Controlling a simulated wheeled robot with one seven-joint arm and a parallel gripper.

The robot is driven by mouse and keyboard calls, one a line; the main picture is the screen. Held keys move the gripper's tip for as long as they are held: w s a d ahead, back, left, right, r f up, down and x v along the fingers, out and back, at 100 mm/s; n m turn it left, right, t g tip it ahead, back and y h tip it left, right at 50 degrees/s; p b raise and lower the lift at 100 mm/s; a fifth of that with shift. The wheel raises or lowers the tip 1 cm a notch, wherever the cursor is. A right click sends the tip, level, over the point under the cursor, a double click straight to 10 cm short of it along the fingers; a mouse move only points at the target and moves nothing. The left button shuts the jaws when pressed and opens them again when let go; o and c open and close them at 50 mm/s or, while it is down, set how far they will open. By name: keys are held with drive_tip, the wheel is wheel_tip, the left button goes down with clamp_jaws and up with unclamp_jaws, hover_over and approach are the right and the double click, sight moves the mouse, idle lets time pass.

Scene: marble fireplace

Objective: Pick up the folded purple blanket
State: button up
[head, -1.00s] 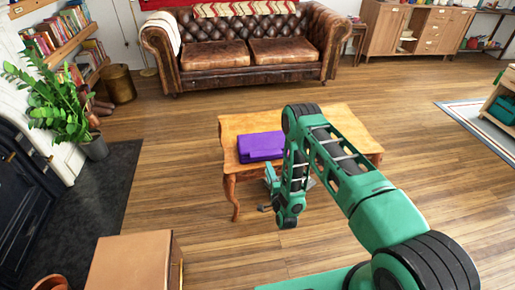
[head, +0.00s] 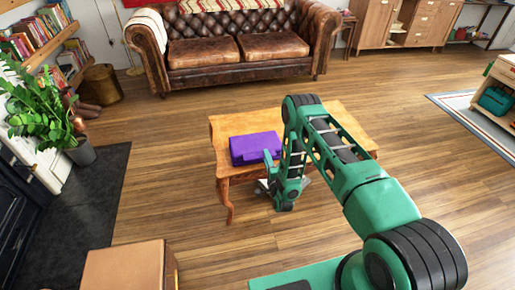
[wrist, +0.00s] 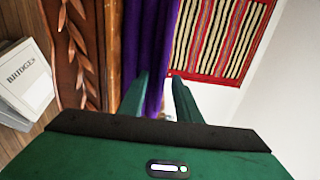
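The folded purple blanket (head: 254,148) lies on the left part of the wooden table (head: 222,130), near its front edge. In the wrist view the blanket (wrist: 152,45) is a tall purple strip beside the carved brown table edge (wrist: 75,45). My gripper (wrist: 160,75) is open at the blanket's near side. Its two green fingers stand apart, with purple showing between them; the left finger overlaps the blanket and the right is against a pale background. Whether they touch the cloth I cannot tell.
A brown leather sofa (head: 235,50) stands behind the table. A potted plant (head: 40,110) is at the left and a tan box-like piece (head: 125,268) at the front left. Books (wrist: 25,80) show at the wrist view's left. The floor around the table is mostly clear.

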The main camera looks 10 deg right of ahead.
drive_tip(key=shift+a, duration=0.95)
clamp_jaws()
drive_tip(key=shift+a+y, duration=0.25)
drive_tip(key=shift+y, duration=0.05)
drive_tip(key=shift+r, duration=0.15)
